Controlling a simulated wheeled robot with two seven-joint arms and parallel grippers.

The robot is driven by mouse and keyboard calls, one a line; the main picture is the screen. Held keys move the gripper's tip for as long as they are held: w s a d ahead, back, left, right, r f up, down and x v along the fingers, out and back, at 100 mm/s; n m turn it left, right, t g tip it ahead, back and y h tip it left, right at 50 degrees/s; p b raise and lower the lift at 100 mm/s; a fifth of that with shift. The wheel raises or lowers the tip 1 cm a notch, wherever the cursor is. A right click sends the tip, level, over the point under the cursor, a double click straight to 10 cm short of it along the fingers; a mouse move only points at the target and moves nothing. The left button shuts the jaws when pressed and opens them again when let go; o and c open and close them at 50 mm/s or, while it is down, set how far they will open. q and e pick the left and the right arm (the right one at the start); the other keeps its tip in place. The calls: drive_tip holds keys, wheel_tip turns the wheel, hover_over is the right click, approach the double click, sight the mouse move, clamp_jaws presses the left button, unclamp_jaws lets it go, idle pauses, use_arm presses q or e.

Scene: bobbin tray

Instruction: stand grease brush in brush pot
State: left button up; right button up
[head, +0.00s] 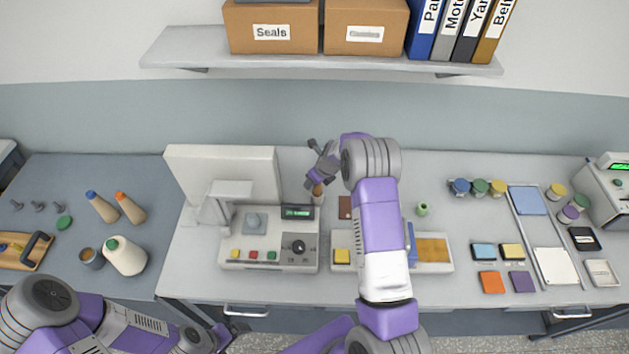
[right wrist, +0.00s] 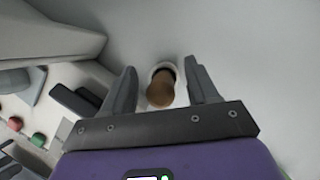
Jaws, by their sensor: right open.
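The grease brush shows as a brown, rounded wooden handle (right wrist: 160,92) in the right wrist view and as a small brown piece (head: 317,189) in the head view. A white round rim with a dark inside, apparently the brush pot (right wrist: 163,68), surrounds the handle's far end, so the brush appears to stand in it. The bristles are hidden. My right gripper (right wrist: 161,80) is open, with one finger on each side of the handle and visible gaps. In the head view it (head: 314,180) is behind the control box. My left arm is low at the left; its fingers are not clear (head: 222,338).
A control box (head: 268,256) with buttons and a white machine (head: 225,175) stand left of the brush. A small green pot (head: 422,209) and several jars are on the right. Bottles (head: 125,256) stand on the left. A shelf (head: 320,64) hangs above.

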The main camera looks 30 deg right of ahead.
drive_tip(key=v, duration=1.1)
drive_tip(key=shift+f, duration=0.15)
